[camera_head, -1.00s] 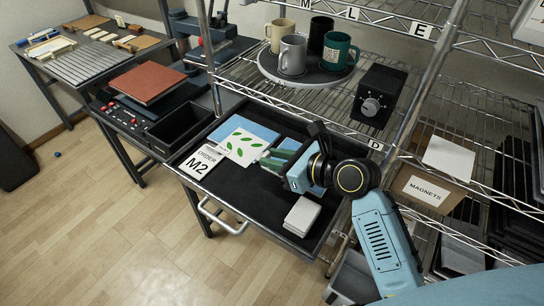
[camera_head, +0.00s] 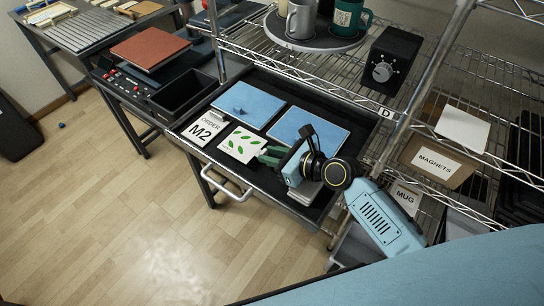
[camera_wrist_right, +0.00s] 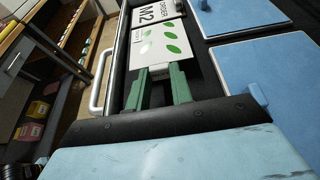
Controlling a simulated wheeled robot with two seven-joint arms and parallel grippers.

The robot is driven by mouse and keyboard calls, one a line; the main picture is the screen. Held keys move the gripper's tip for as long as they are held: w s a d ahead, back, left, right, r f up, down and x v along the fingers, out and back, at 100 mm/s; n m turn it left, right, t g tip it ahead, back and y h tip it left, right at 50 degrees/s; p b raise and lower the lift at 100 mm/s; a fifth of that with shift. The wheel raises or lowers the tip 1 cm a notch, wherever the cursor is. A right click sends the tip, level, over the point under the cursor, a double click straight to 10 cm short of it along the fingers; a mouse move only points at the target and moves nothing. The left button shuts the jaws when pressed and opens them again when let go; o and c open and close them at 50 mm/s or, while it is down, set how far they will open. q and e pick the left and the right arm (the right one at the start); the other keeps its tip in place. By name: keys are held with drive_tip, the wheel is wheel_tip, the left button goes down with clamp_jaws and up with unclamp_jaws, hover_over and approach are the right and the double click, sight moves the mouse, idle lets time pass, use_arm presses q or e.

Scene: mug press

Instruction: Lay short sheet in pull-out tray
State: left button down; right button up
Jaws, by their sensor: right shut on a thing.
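The pull-out tray (camera_head: 268,178) is a black drawer extended below the wire shelf. A white sheet with green leaves (camera_head: 240,144) is in its front part, beside the ORDER M2 card (camera_head: 203,129); it also shows in the right wrist view (camera_wrist_right: 160,50). My right gripper (camera_head: 268,157) has green fingers (camera_wrist_right: 158,84) shut on the sheet's near edge. Whether the sheet touches the tray floor, I cannot tell. Two blue panels (camera_head: 248,104) (camera_head: 309,126) lie behind it in the tray. My left gripper is not in view.
A pale stack (camera_head: 306,191) in the tray is partly hidden by my right gripper. A black press bench with a brown plate (camera_head: 147,47) stands left. Above are mugs on a turntable (camera_head: 315,38) and a black dial box (camera_head: 390,59). A shelf post (camera_head: 425,75) stands right.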

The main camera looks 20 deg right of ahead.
drive_tip(key=shift+f, duration=0.7)
drive_tip(key=o, duration=0.9)
drive_tip(key=shift+s+f, duration=0.15)
drive_tip(key=shift+f, duration=0.05)
drive_tip(key=shift+o, duration=0.2)
drive_tip(key=shift+r, duration=0.2)
drive_tip(key=p+v, duration=0.1)
drive_tip(key=v, duration=0.5)
drive_tip(key=r+v, duration=0.1)
drive_tip(key=v, duration=0.5)
drive_tip(key=shift+r+p, duration=0.15)
drive_tip(key=shift+p, duration=0.25)
